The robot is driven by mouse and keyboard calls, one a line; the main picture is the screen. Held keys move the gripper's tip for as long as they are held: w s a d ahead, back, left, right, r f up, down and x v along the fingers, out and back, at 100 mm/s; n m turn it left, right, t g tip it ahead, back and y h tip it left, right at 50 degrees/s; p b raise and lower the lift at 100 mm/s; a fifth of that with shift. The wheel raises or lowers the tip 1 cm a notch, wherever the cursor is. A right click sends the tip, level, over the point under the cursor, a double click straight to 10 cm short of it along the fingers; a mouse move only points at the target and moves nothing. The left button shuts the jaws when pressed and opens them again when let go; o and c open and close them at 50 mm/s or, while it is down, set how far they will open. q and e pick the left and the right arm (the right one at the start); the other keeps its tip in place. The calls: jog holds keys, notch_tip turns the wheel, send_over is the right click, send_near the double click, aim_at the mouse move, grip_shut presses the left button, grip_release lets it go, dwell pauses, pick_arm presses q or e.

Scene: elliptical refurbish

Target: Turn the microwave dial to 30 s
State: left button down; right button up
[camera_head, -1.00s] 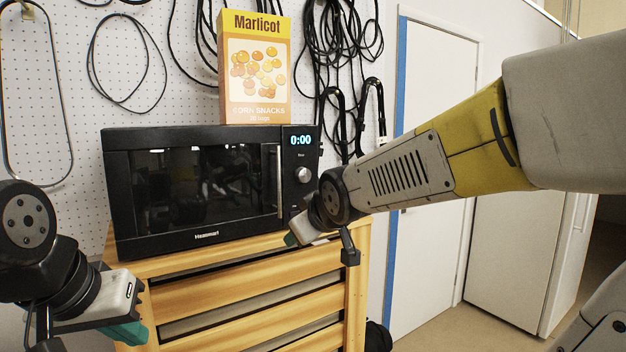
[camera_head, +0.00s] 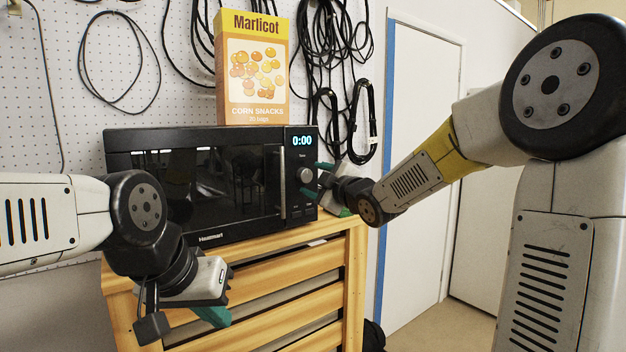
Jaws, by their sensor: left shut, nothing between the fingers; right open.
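The black microwave (camera_head: 200,222) stands on a wooden drawer cabinet, its door shut. Its display (camera_head: 302,141) reads 0:00. The round silver dial (camera_head: 305,175) is below the display on the right-hand panel. My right gripper (camera_head: 322,187) is at the right side of that panel, open, with one green fingertip above and one below, close to the dial; I cannot tell whether it touches. My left gripper (camera_head: 214,315) is shut and empty, low in front of the cabinet, below the microwave door.
A yellow corn snacks box (camera_head: 253,75) stands on top of the microwave. The wooden cabinet (camera_head: 290,262) is below. Black cables hang on the white pegboard (camera_head: 60,60) behind. A white door (camera_head: 425,150) is to the right.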

aim_at(305, 176)
jog(key=shift+x, duration=1.1)
jog(key=shift+c, duration=0.5)
grip_shut()
jog(key=shift+m+g, duration=0.4)
jog(key=shift+m, duration=2.4)
